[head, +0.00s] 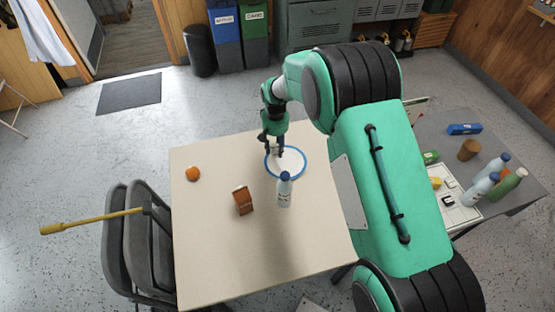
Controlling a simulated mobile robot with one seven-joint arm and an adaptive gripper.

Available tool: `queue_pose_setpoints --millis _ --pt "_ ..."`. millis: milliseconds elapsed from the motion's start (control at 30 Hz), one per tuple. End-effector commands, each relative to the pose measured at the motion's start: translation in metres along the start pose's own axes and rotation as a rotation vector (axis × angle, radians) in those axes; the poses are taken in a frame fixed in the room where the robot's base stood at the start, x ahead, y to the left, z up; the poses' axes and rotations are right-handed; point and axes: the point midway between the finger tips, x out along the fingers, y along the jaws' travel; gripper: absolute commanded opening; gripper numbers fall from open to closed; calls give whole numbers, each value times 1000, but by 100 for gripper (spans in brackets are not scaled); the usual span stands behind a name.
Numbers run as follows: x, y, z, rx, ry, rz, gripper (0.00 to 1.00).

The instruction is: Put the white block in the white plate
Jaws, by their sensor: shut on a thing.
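The white plate with a blue rim (303,171) lies on the cream table, at its right side toward the back. My gripper (274,150) points down at the plate's back left edge, with its fingertips over the plate. It is shut on the white block, which is small and hard to make out against the white plate. From this view I cannot tell whether the block touches the plate.
A bottle (284,189) stands at the plate's front edge. A brown carton (242,200) and an orange (193,173) are farther left on the cream table (215,265). Its front is clear. A grey side table (440,120) with bottles and a tray stands right.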

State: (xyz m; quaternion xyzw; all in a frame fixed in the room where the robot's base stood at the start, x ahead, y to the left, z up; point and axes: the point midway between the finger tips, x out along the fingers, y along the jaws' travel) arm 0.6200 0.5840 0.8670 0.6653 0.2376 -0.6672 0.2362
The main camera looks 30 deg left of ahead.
Motion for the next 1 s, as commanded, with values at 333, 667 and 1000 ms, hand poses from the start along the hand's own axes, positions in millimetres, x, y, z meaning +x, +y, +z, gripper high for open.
queue_pose_setpoints --millis 333,667,1000 --pt "32 0 0 0 1 0 9" --pt "35 0 0 0 0 0 10" --pt "68 0 0 0 0 0 11"
